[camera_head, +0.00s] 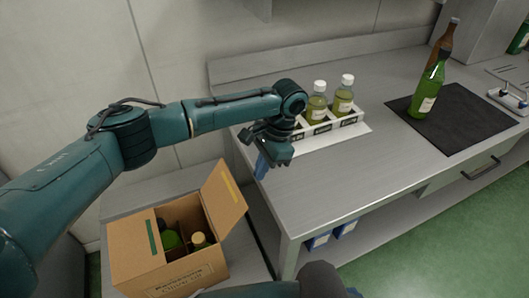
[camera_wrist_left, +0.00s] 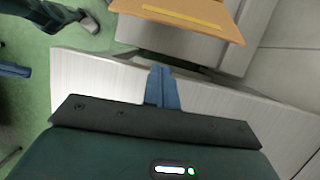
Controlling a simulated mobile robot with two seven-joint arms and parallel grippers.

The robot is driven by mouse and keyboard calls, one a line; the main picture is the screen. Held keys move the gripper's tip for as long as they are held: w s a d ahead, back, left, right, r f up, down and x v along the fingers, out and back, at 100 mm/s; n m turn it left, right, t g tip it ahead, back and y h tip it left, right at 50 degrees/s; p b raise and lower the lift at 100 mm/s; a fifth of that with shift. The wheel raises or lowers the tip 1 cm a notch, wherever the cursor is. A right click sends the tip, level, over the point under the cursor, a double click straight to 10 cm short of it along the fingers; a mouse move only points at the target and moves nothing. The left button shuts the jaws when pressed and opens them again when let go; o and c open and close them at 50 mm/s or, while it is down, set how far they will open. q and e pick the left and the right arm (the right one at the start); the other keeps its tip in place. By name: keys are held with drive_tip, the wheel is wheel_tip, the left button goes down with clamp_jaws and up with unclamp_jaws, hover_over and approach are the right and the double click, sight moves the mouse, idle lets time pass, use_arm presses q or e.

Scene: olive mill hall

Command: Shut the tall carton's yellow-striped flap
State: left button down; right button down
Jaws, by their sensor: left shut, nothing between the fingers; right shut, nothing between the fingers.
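The tall carton (camera_head: 170,262) stands at lower left in the head view, with bottles inside. Its yellow-striped flap (camera_head: 222,200) is open and tilts up from the right side; its stripe side also shows at the top of the left wrist view (camera_wrist_left: 200,30). The green-striped flap (camera_head: 135,243) lies over the left part of the top. My left gripper (camera_head: 261,167) is shut and empty, its blue fingers pointing down above the counter's left end, to the right of the yellow-striped flap and apart from it. My right gripper is not in view.
The steel counter (camera_head: 330,185) stands right of the carton. A white rack (camera_head: 330,133) with two oil bottles is close behind my left gripper. A green bottle (camera_head: 427,92) and a brown bottle stand at a dark mat (camera_head: 465,125). The counter's front middle is clear.

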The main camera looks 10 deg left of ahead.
use_arm(q)
drive_tip(key=shift+s+a+f+p, duration=0.25)
drive_tip(key=shift+s+a+p, duration=0.2)
drive_tip(key=shift+a, duration=0.15)
drive_tip(key=shift+s+a+f+p, duration=0.2)
drive_tip(key=shift+s+a+p, duration=0.2)
drive_tip(key=shift+a, duration=0.2)
drive_tip(key=shift+s+a+f+p, duration=0.25)
drive_tip(key=shift+s+a+p, duration=0.15)
drive_tip(key=shift+a, duration=0.2)
